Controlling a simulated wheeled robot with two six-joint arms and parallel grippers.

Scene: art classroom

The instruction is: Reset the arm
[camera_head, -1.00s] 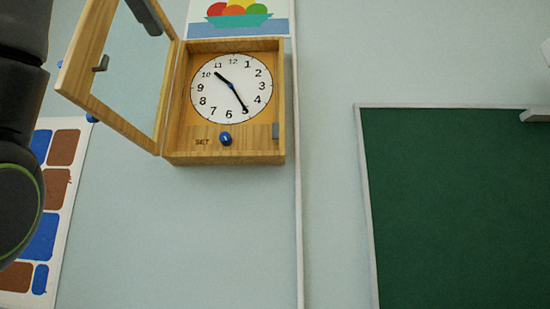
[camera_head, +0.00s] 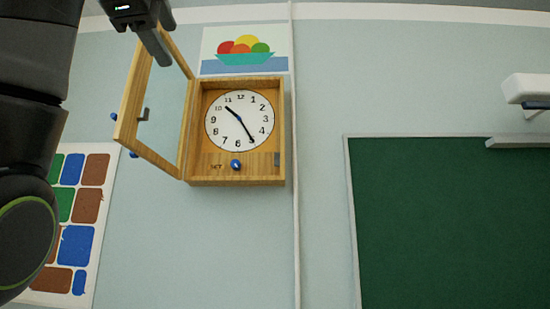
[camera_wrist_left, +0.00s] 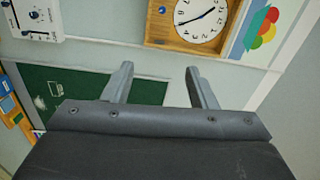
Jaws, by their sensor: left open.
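My left arm comes in along the left edge of the head view, with its gripper (camera_head: 150,30) at the top, in front of the upper part of the clock's open door. In the left wrist view the two fingers of this gripper (camera_wrist_left: 160,85) are spread apart with nothing between them. The wooden wall clock (camera_head: 236,182) hangs open, its glazed door (camera_head: 158,105) swung out to the left. Its white face and blue SET knob (camera_head: 236,164) show. The clock also shows in the left wrist view (camera_wrist_left: 160,25), beyond the fingertips. My right gripper is in neither view.
A fruit picture (camera_head: 245,62) hangs above the clock. A green board (camera_head: 450,220) is at the right, with a white box-like fixture (camera_head: 528,90) above it. A color chart (camera_head: 78,215) is at the lower left. The wall between clock and board is bare except for a thin vertical strip.

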